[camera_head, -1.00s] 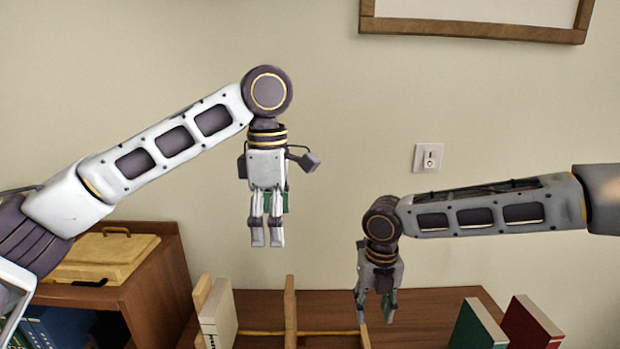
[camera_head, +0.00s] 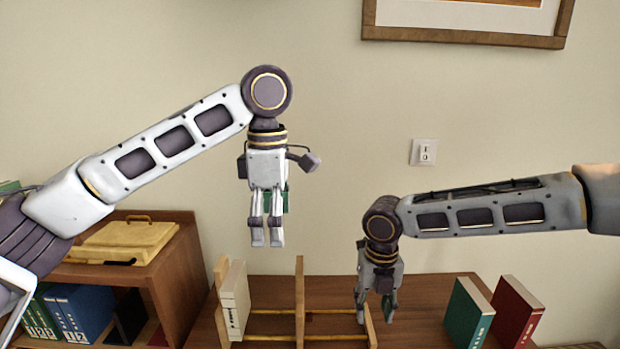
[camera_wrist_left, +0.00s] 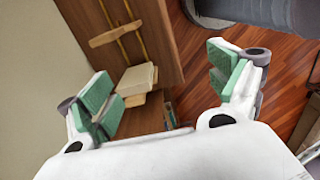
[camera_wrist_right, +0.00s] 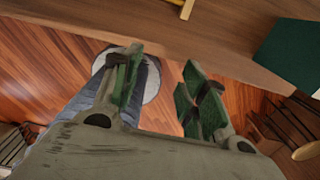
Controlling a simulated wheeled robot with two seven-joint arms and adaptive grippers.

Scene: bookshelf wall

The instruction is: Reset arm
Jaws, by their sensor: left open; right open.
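My left gripper (camera_head: 266,240) hangs fingers-down in front of the wall, above the desk and empty. In the left wrist view its green-padded fingers (camera_wrist_left: 165,95) stand wide apart with nothing between them. My right gripper (camera_head: 375,312) hangs fingers-down over the desk, close to the right post of the wooden rack (camera_head: 300,300). Whether it touches the post I cannot tell. In the right wrist view its green-padded fingers (camera_wrist_right: 160,85) are apart and empty.
A cream book (camera_head: 235,300) stands at the rack's left end on the brown desk (camera_head: 420,310). A green book (camera_head: 469,312) and a red book (camera_head: 517,310) stand at the right. A wooden shelf (camera_head: 170,270) at the left holds blue binders (camera_head: 85,308) and a yellow box (camera_head: 125,242).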

